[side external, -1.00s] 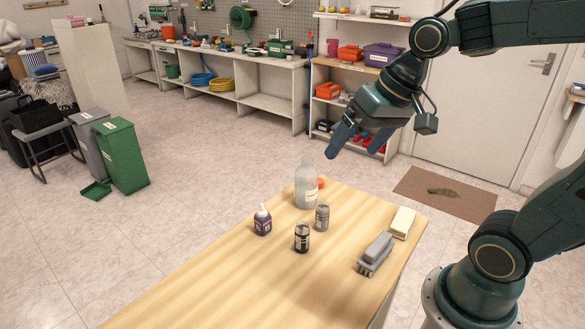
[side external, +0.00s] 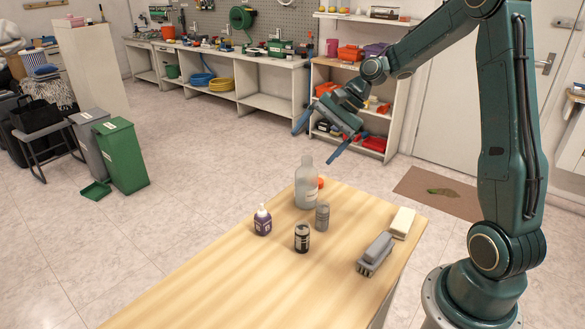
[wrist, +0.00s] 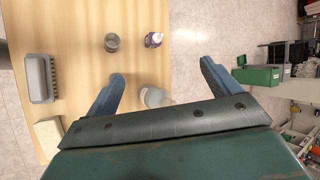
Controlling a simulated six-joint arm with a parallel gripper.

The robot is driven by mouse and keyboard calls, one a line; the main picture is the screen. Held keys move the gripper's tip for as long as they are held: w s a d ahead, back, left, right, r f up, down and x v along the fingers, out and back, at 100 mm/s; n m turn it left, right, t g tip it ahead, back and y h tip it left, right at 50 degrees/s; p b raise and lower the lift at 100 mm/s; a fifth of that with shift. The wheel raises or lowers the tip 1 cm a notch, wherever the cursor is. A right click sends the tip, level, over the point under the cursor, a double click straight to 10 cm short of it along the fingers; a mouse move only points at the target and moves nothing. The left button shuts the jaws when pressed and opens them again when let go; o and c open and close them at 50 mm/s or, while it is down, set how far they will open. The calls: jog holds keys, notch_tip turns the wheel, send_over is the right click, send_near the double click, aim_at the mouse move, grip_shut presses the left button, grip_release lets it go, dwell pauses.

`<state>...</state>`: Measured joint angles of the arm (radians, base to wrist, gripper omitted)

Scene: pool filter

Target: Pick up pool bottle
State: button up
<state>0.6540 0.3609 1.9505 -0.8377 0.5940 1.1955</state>
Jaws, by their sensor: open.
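A large translucent bottle (side external: 307,188) with a pale label stands upright at the far end of the wooden table. A small purple bottle (side external: 263,220) with a white cap stands nearer, to its left. Which of the two is called the pool bottle I cannot tell. My gripper (side external: 318,140) is open and empty, above the large bottle and apart from it. In the wrist view the large bottle (wrist: 153,97) shows between my fingers, partly hidden by the gripper body. The purple bottle (wrist: 153,40) shows beyond the fingertips.
A grey brush (side external: 376,253) and a cream block (side external: 402,222) lie at the table's right edge. An orange item (side external: 320,183) is beside the large bottle. The table's near part (side external: 200,290) is clear.

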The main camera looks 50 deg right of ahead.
aim_at(301, 179)
jog(key=d+f+m+t+y, duration=0.4)
jog(key=d+f+m, duration=0.8)
jog(key=d, duration=0.3)
jog(key=shift+f+t, duration=0.5)
jog(key=shift+f, duration=0.35)
jog(key=shift+x, duration=4.25)
jog(key=shift+x, duration=2.6)
jog(key=c, duration=1.2)
